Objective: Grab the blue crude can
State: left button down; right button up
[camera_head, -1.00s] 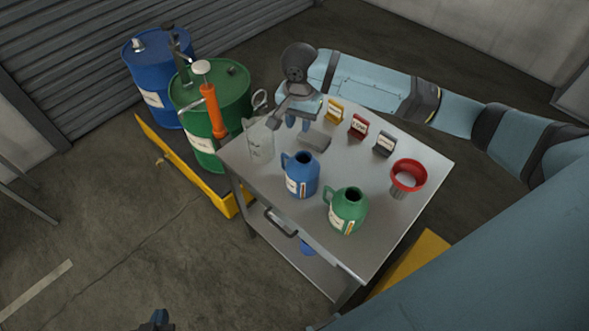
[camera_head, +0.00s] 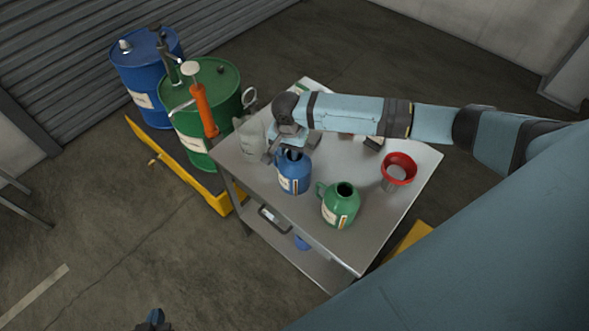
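The blue can (camera_head: 294,178) with a white label stands upright on the metal cart, its handle on its left side. My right gripper (camera_head: 283,150) is at the can's top and handle, pointing down, with its fingers apart. It hides part of the handle and rim, and I cannot tell whether it touches the can. My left gripper (camera_head: 154,321) shows only as a small dark and blue piece at the bottom edge; its fingers cannot be made out.
A green can (camera_head: 340,207) stands close to the blue can's right. A red funnel (camera_head: 399,170) is further right on the cart (camera_head: 375,235). A clear beaker (camera_head: 250,137) is left of my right gripper. Blue (camera_head: 145,85) and green (camera_head: 215,90) drums stand behind left.

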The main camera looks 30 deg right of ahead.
jog(key=shift+c, duration=0.3)
grip_shut()
dwell(1.1)
